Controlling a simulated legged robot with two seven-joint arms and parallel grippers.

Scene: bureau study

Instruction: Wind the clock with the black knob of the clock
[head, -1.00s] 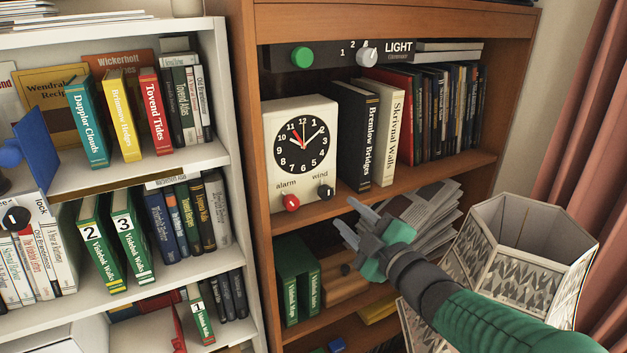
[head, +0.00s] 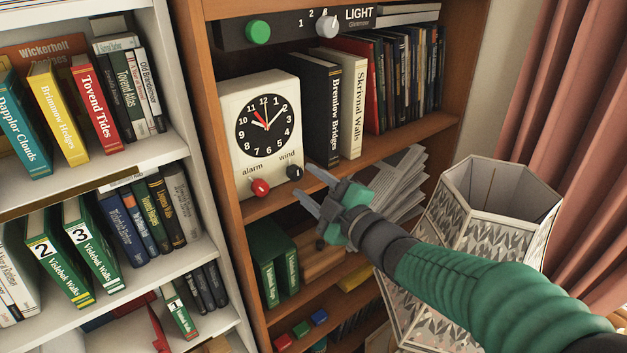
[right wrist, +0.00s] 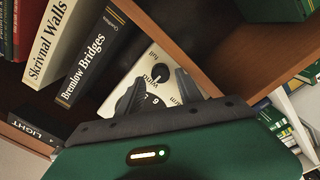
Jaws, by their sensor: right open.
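The white clock (head: 262,120) stands upright on the brown bookcase's shelf, with a black dial face. Its black knob (head: 294,171) is at the lower right under the word "wind". A red knob (head: 260,187) sits at the lower left under "alarm". My right gripper (head: 313,190) is open and empty, just below and right of the black knob, apart from it. In the right wrist view the clock (right wrist: 136,80) is partly hidden behind the fingers, and the black knob (right wrist: 160,73) shows between the fingertips, beyond them. My left gripper is not in view.
Black and white books (head: 322,108) stand close to the clock's right. A patterned hexagonal bin (head: 480,235) stands at the right.

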